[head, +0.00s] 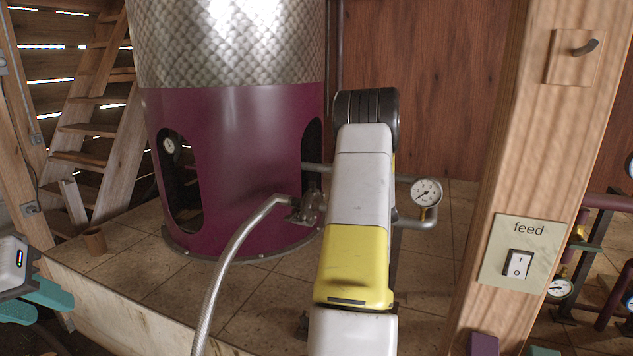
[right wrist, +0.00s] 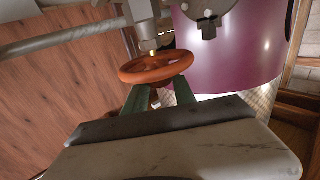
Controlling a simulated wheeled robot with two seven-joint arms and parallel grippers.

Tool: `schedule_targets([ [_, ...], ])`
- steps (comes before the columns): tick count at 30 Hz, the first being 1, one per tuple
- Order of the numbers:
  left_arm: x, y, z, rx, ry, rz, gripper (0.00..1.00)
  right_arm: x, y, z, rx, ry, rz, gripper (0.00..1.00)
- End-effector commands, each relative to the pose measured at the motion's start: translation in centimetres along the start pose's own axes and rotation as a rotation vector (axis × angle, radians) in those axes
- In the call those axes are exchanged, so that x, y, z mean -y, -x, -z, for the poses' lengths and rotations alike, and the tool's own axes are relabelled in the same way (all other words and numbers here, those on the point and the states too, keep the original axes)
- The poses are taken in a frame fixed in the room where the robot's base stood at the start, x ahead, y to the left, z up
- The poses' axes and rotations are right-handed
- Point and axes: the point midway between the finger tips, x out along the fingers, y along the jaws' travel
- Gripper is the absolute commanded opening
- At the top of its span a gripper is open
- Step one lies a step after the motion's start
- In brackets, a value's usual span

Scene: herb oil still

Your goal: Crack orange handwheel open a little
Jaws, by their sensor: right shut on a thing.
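The orange handwheel (right wrist: 157,68) shows in the right wrist view, on a brass stem under a grey valve body (right wrist: 147,22). My right gripper (right wrist: 160,87) has its two green fingers at the wheel's near rim and is shut on it. The fingertips are partly hidden by the rim. In the head view the wheel and right gripper are hidden behind my white and yellow right arm. My left gripper (head: 36,302) is at the left edge of the head view, its teal fingers apart and empty, far from the wheel.
A purple still (head: 235,160) with a quilted metal upper part stands on the tiled platform (head: 130,265). A braided hose (head: 222,270) and a pressure gauge (head: 426,192) flank my right arm. A wooden post (head: 530,130) with a feed switch (head: 517,264) stands at right.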

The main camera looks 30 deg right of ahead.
Motion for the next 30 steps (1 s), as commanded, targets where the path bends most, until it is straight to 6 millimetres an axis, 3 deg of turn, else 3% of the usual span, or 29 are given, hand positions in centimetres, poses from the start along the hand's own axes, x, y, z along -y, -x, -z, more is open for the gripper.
schedule_targets([
  [8, 0.0, 0.0, 0.0, 0.000, 0.000, 0.000, 0.34, 0.0, 0.0, 0.1, -0.003, 0.002, 0.000, 0.00],
  [9, 0.0, 0.0, 0.0, 0.000, 0.000, 0.000, 0.34, 0.0, 0.0, 0.1, -0.003, 0.002, 0.000, 0.37],
  [12, 0.0, 0.0, 0.0, 0.000, 0.000, 0.000, 0.34, 0.0, 0.0, 0.1, -0.003, 0.002, 0.000, 0.53],
  [23, 0.0, 0.0, 0.0, 0.000, 0.000, 0.000, 0.34, -0.1, 0.4, 0.1, -0.001, 0.001, -0.002, 0.53],
  [30, 0.0, 0.0, 0.0, 0.000, 0.000, 0.000, 0.34, -0.1, 4.2, 0.1, 0.000, 0.000, -0.003, 0.53],
])
